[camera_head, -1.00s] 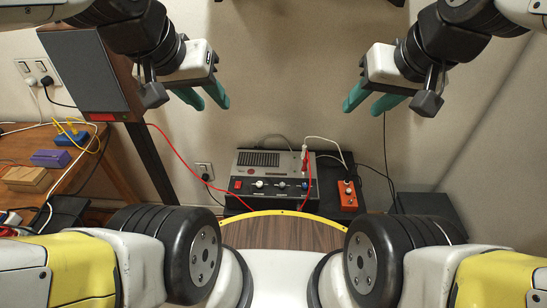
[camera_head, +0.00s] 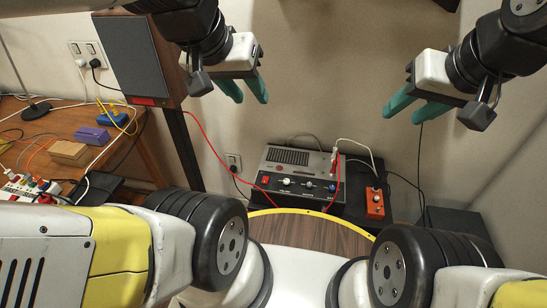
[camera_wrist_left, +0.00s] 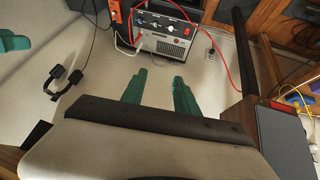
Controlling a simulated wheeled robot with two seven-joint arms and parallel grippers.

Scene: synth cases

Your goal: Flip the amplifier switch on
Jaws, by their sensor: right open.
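The amplifier (camera_head: 293,158) is a grey and black box with knobs on its front panel, low against the wall in the head view. A red switch (camera_head: 265,180) sits at the left end of that panel; I cannot tell its position. The amplifier also shows at the top of the left wrist view (camera_wrist_left: 164,45). My left gripper (camera_head: 247,93) is open and empty, up and to the left of the amplifier in the picture, touching nothing. My right gripper (camera_head: 405,115) is open and empty, up and to the right of it.
A speaker (camera_head: 140,58) on a dark stand is at the left, beside a wooden desk (camera_head: 45,122) with small boxes and cables. An orange pedal box (camera_head: 374,203) is right of the amplifier. A red cable (camera_head: 215,150) runs from the speaker side. A yellow-edged wooden stool top (camera_head: 310,230) is in front.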

